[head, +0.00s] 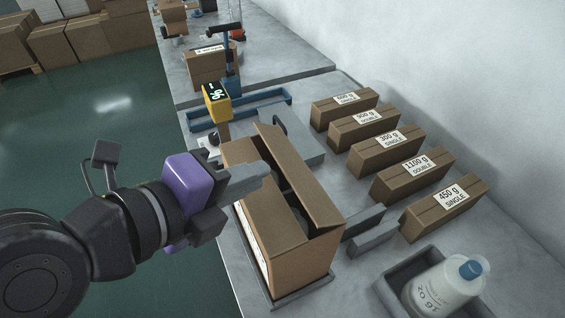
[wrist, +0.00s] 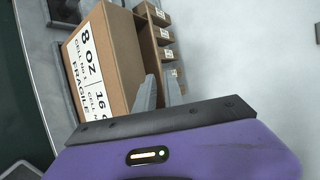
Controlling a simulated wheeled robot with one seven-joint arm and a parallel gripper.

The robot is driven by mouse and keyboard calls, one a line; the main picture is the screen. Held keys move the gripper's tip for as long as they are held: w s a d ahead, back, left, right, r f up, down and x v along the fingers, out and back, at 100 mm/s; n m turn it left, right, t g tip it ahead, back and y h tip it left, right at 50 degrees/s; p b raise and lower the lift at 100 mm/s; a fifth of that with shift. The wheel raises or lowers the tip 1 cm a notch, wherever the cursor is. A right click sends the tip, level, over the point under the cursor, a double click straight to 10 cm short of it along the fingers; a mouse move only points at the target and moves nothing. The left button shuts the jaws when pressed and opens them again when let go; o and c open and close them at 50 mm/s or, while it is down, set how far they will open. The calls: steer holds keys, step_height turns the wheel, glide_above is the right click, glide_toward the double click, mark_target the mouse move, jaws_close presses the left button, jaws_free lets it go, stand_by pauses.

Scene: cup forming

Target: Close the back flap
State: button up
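An open brown carton (head: 290,265) stands on a dark base plate on the bench. Its long right flap (head: 305,175) is raised and leans over the opening. Its long left flap (head: 270,215) slopes by the opening, and a shorter flap (head: 239,152) shows at the far end. I cannot tell surely which one the task calls the back flap. My gripper (head: 266,172) is over the carton's left side, near the left flap; contact is unclear. In the wrist view my gripper (wrist: 160,88) has its two grey fingers apart with nothing visible between them, beside the labelled carton (wrist: 112,60).
Several closed, labelled boxes (head: 385,152) stand in a row on the right of the bench (head: 350,285). A white bottle (head: 445,290) sits in a grey tray (head: 385,290) at the front right. A yellow display (head: 217,103) stands beyond the carton. Grey guide blocks (head: 372,232) flank its right side.

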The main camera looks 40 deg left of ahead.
mark_target(280, 165)
steer(key=p+x, duration=0.1)
steer(key=x, duration=0.6)
steer(key=shift+w+f+p, duration=0.1)
steer(key=shift+w+p, duration=0.1)
steer(key=shift+p, duration=0.2)
steer(key=shift+c, duration=0.4)
jaws_close()
stand_by(0.7)
